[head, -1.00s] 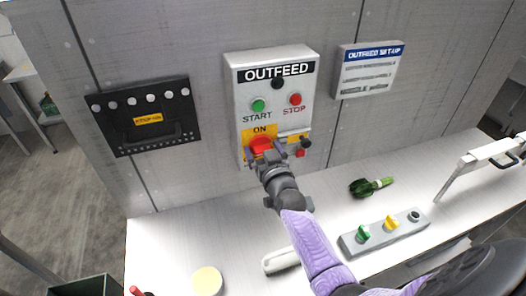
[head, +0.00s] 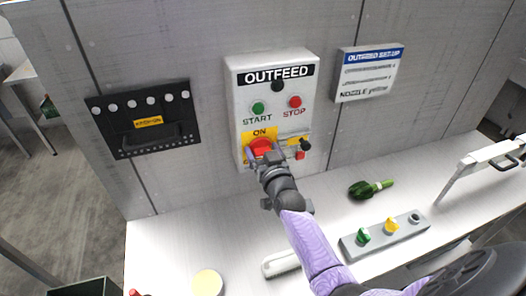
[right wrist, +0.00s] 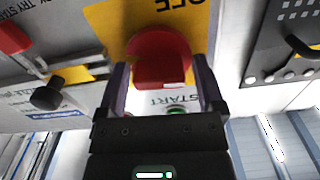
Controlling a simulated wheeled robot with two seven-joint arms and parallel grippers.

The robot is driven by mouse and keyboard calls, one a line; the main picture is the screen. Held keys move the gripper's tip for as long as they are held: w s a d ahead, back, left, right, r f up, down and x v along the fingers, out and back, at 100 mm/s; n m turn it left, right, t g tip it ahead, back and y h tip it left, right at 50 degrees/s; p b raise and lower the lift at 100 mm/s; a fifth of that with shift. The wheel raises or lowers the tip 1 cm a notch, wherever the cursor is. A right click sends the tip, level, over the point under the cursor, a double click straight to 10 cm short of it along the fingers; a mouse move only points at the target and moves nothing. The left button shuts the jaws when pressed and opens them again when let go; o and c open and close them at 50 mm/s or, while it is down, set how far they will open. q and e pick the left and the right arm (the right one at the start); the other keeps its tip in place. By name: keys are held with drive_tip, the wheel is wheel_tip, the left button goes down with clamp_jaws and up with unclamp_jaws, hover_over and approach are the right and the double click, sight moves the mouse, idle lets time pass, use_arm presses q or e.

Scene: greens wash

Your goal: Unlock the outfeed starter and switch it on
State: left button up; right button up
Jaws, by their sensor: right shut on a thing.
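The white OUTFEED starter box (head: 237,105) is on the grey wall, with a green START button (head: 258,108) and a red STOP button (head: 295,102). Below is a red rotary knob (head: 261,146) on a yellow plate; ON is printed above it. My right gripper (head: 262,158) is shut on this knob. The right wrist view shows a finger on each side of the red knob (right wrist: 160,60), with upside-down OFF lettering beyond it. Beside it are a metal slide with a black knob (head: 305,144) and a small red piece (head: 300,155). My left gripper is out of view.
A set-up sign (head: 368,75) reads NOZZLE yellow. A black panel (head: 120,140) hangs at left. On the white counter are a green vegetable-like item (head: 365,190), a grey holder (head: 400,236) with green and yellow pieces, and a pale yellow disc (head: 207,283). A white-handled tool (head: 478,160) is at right.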

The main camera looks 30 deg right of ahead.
drive_tip(key=m, duration=0.4)
drive_tip(key=shift+d, duration=0.1)
drive_tip(key=m, duration=0.4)
drive_tip(key=shift+f+m, duration=0.1)
drive_tip(key=shift+m, duration=0.2)
drive_tip(key=m, duration=0.4)
drive_tip(key=shift+d+f+m+b, duration=0.1)
drive_tip(key=shift+m+b, duration=0.2)
drive_tip(key=shift+b, duration=0.1)
drive_tip(key=shift+m, duration=1.9)
drive_tip(key=o, duration=0.9)
drive_tip(key=shift+s, duration=0.1)
drive_tip(key=shift+s, duration=0.3)
drive_tip(key=v, duration=0.9)
drive_tip(key=shift+p, duration=0.4)
